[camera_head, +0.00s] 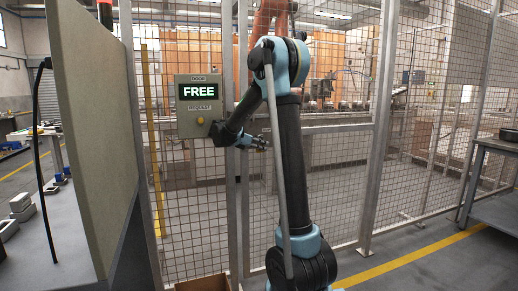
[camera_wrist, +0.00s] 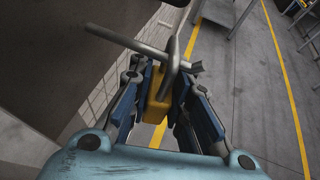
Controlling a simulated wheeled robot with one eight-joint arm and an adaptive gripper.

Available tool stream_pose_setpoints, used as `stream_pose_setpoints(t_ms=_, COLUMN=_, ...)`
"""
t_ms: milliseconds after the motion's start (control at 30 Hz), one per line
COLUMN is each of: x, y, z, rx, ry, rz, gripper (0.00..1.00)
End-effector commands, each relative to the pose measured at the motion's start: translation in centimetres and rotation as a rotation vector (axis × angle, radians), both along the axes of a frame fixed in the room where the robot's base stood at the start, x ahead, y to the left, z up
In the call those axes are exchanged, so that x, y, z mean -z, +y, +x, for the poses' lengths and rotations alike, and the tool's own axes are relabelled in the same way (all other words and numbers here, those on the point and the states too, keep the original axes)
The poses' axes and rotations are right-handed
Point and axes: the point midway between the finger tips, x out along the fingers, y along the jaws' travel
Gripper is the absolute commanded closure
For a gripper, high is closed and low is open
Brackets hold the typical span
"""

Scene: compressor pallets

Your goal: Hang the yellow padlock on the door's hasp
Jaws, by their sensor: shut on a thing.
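The yellow padlock (camera_wrist: 158,106) is between the blue-padded fingers of my gripper (camera_wrist: 160,108) in the wrist view. My gripper is shut on its body. The padlock's grey metal shackle (camera_wrist: 173,52) stands out beyond the fingertips. A grey metal rod (camera_wrist: 125,42) crosses at the shackle; I cannot tell whether it passes through the loop or only lies against it, nor whether it is part of the hasp. In the head view my gripper (camera_head: 261,143) is small beside the fence post, and the padlock and hasp cannot be made out there.
A door request box (camera_head: 198,106) showing "FREE" is left of my gripper. Mesh fencing (camera_head: 335,150) and metal posts (camera_head: 380,120) stand around it. A tall beige panel (camera_head: 92,130) is at the left, a grey bench (camera_head: 495,145) at the right.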

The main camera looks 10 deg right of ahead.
Motion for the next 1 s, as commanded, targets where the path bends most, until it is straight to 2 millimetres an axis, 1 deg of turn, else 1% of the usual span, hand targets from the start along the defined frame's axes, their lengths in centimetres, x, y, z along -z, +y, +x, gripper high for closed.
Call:
stream_pose_setpoints(t_ms=67, x=0.1, y=0.0, z=0.0, rx=0.0, ry=0.001, rz=0.002, gripper=1.0)
stream_pose_setpoints(t_ms=100, x=0.1, y=0.0, z=0.0, rx=0.0, ry=0.001, rz=0.002, gripper=0.78)
stream_pose_setpoints(t_ms=167, x=0.1, y=0.0, z=0.0, rx=0.0, ry=0.001, rz=0.002, gripper=0.64)
stream_pose_setpoints(t_ms=200, x=0.1, y=0.0, z=0.0, rx=0.0, ry=0.001, rz=0.002, gripper=0.59)
stream_pose_setpoints(t_ms=500, x=0.0, y=0.0, z=0.0, rx=0.0, ry=0.0, rz=0.001, gripper=0.59)
stream_pose_setpoints(t_ms=633, x=-0.2, y=0.5, z=-0.2, rx=-0.001, ry=0.0, rz=0.001, gripper=0.59)
stream_pose_setpoints(t_ms=767, x=-0.8, y=1.9, z=-0.9, rx=-0.002, ry=0.001, rz=0.001, gripper=0.59)
stream_pose_setpoints(t_ms=1000, x=-2.6, y=5.8, z=-2.8, rx=-0.002, ry=0.001, rz=0.001, gripper=0.59)
